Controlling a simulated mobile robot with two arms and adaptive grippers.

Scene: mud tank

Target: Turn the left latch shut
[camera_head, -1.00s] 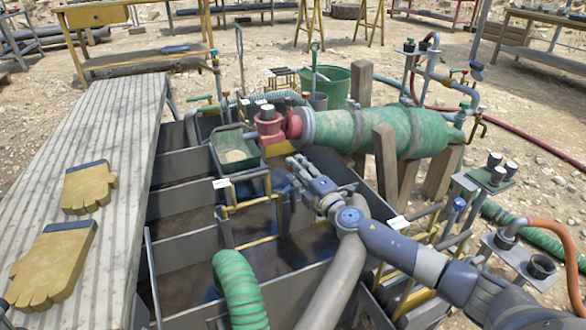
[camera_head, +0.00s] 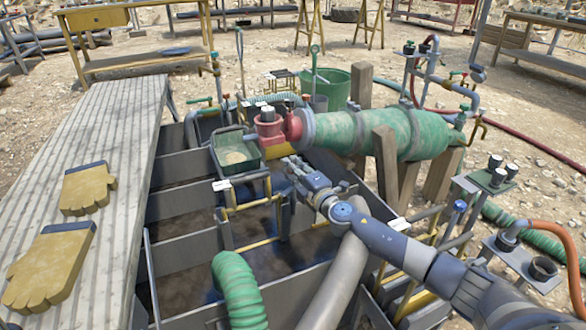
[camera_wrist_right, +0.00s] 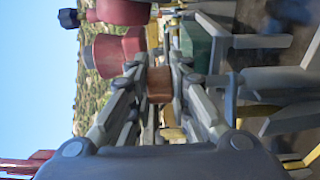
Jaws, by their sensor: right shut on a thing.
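My right gripper (camera_head: 297,168) reaches over the tank from the lower right, below the red fitting (camera_head: 270,130). In the right wrist view the gripper (camera_wrist_right: 157,72) has its two fingers on either side of a small brown part (camera_wrist_right: 159,85) and is shut on it. This part may be the left latch, but its shape is mostly hidden by the fingers. In the head view the part cannot be made out behind the gripper. The red fitting also shows beyond the fingers in the right wrist view (camera_wrist_right: 108,52). My left gripper is not in view.
A green cylinder (camera_head: 345,132) on wooden posts stands beyond the gripper. A small green tray (camera_head: 222,160) sits left of it, over the tank's grey dividers (camera_head: 185,205). A green hose (camera_head: 238,285) and a wooden bench (camera_head: 120,130) with yellow gloves (camera_head: 88,188) lie nearer and left.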

